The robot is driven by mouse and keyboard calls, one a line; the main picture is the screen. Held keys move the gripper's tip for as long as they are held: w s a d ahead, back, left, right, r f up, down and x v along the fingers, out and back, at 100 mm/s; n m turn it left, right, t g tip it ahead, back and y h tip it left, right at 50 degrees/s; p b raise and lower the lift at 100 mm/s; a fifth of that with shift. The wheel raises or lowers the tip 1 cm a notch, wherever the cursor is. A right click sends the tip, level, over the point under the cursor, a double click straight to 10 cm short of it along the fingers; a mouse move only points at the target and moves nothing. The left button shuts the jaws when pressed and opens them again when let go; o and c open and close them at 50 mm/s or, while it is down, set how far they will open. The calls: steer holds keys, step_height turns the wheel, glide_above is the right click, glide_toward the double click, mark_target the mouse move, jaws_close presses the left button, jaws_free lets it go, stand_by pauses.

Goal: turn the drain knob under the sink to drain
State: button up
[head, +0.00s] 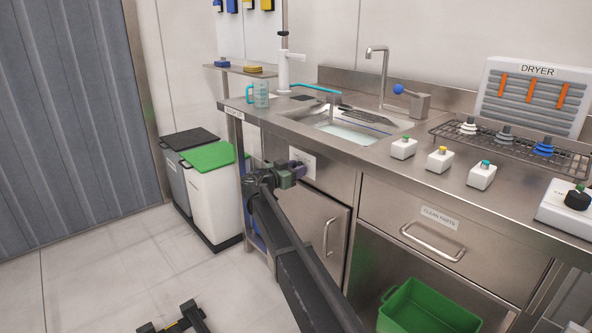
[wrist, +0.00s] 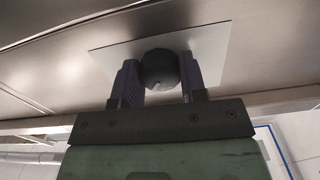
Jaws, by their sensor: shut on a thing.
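The drain knob (wrist: 160,69) is a dark round knob in front of a pale plate (wrist: 208,50), seen in the wrist view. My gripper (wrist: 158,80) has one purple finger on each side of the knob and is shut on it. In the head view my gripper (head: 298,168) is at the sink cabinet's front, below the counter edge, at a white label plate (head: 303,158). The knob is hidden there behind my gripper. The sink (head: 345,132) above holds pale water. I cannot read the knob's setting.
A cabinet door (head: 312,225) with a handle is below my gripper. A drawer (head: 440,228) labelled CLEAN PARTS is to the right, with a green crate (head: 425,312) below. Two bins, one green-lidded (head: 212,190), stand to the left. The floor in front is mostly clear.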

steer(key=shift+n, duration=7.7)
steer(key=o, duration=0.9)
steer(key=shift+o, duration=0.2)
steer(key=shift+s, duration=0.1)
